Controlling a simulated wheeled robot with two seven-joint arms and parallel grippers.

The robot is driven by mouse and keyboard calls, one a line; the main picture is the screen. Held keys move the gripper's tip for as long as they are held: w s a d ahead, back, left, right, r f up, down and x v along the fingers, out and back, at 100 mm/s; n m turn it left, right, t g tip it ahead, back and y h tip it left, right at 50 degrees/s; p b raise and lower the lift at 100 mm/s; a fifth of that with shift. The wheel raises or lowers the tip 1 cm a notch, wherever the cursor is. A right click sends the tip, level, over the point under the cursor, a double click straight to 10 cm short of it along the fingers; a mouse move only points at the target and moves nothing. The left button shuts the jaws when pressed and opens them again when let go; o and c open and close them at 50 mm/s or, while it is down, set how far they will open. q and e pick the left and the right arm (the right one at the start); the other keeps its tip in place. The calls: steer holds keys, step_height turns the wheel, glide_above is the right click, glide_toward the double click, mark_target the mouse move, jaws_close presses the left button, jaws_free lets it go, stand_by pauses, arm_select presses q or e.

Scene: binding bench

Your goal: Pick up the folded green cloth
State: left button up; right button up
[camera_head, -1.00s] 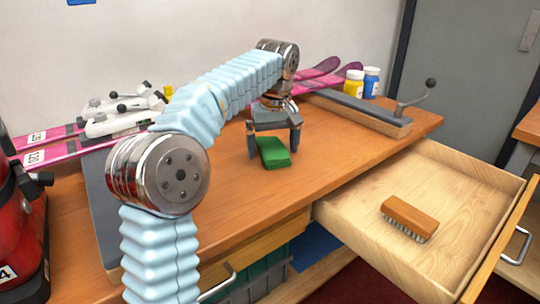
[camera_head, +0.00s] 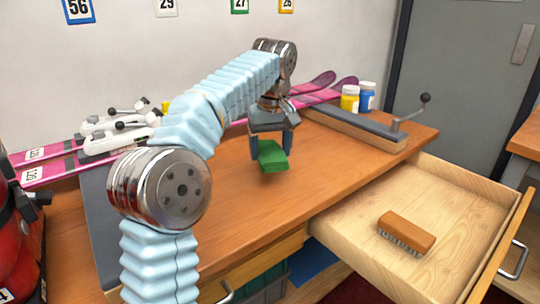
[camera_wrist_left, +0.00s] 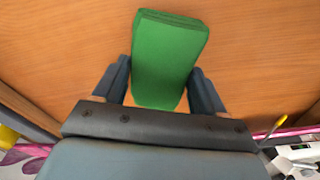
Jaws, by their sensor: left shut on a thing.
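The folded green cloth (camera_head: 272,156) is a small thick pad between the fingers of my left gripper (camera_head: 271,148). In the left wrist view the cloth (camera_wrist_left: 168,58) sticks out past the fingertips of the left gripper (camera_wrist_left: 160,82), which is shut on it. In the head view the cloth appears a little above the wooden bench top (camera_head: 225,195), with a soft shadow under it. My right gripper is in neither view.
An open drawer (camera_head: 455,205) at the right holds a wooden brush (camera_head: 406,232). Pink skis (camera_head: 315,84), a yellow jar (camera_head: 349,98) and a blue jar (camera_head: 367,97) are at the back. A clamp bar (camera_head: 355,123) lies right of the gripper. The front bench top is clear.

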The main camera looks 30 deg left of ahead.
mark_target(270, 157)
arm_select(q)
steer(key=s+r, duration=0.1)
steer(key=s+d+r, duration=0.1)
steer(key=r, duration=0.1)
steer(key=s+d+r, duration=0.1)
steer(key=shift+s+r, duration=0.15)
steer(key=shift+r, duration=0.15)
steer(key=s+d+r, duration=0.4)
steer(key=s+d, duration=0.1)
steer(key=s, duration=0.3)
steer(key=shift+s+r, duration=0.15)
steer(key=shift+r, duration=0.15)
steer(key=o, duration=0.6)
steer(key=c, duration=0.4)
